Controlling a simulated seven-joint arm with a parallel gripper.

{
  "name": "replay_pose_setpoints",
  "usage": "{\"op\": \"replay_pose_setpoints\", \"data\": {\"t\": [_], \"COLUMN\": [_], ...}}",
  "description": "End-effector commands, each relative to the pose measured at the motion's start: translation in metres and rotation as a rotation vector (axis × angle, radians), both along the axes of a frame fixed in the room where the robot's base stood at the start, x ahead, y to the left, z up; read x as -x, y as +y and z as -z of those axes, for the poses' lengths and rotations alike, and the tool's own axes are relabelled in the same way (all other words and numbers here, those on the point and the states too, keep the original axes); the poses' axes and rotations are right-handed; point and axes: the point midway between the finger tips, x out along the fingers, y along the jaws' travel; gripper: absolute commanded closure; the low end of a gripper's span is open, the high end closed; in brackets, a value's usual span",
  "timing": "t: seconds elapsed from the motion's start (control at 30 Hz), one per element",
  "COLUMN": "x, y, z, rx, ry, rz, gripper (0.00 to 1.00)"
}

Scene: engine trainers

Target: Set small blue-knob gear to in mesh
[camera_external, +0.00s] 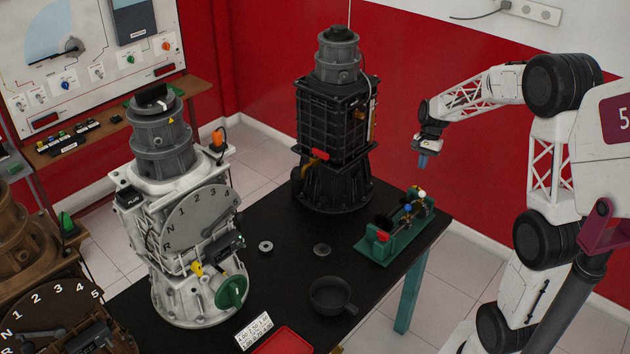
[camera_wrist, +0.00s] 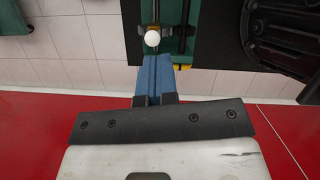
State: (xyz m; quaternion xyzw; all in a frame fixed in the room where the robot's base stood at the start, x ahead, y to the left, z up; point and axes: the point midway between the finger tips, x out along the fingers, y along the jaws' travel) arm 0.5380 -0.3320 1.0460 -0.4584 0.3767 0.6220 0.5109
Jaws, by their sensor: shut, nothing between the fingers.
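The small blue knob (camera_external: 407,208) sits on a green gear stand (camera_external: 370,246) at the right end of the black table. A white knob (camera_external: 421,195) stands behind it on the same stand, and a red part (camera_external: 383,236) is at the stand's front. My gripper (camera_external: 422,162) is above the stand's far end, its blue fingers shut and empty, pointing down. In the wrist view, my shut blue fingers (camera_wrist: 154,72) lie just below a white knob (camera_wrist: 152,38) in the picture. The blue knob cannot be made out there. Whether its gear meshes is too small to tell.
A black engine (camera_external: 333,120) stands left of the gear stand. A white gearbox (camera_external: 190,230) with a numbered dial stands further left. Between lie two rings (camera_external: 322,250), a dark cup (camera_external: 331,296) and a red tray (camera_external: 284,342). The table's right edge is close to the stand.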

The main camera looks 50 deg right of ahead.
Motion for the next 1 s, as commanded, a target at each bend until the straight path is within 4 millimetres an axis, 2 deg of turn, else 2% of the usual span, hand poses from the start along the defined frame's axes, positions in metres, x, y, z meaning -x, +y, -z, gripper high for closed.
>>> {"op": "replay_pose_setpoints", "data": {"t": [0.27, 0.47, 0.67, 1.0], "x": [0.0, 0.001, 0.002, 0.005], "y": [0.001, 0.005, 0.012, 0.026], "z": [0.002, 0.014, 0.036, 0.086], "rx": [0.0, -0.001, -0.002, -0.001], "ry": [0.0, 0.001, 0.002, 0.002], "rz": [-0.001, -0.001, -0.002, -0.001], "gripper": [1.0, 1.0, 1.0, 1.0]}}
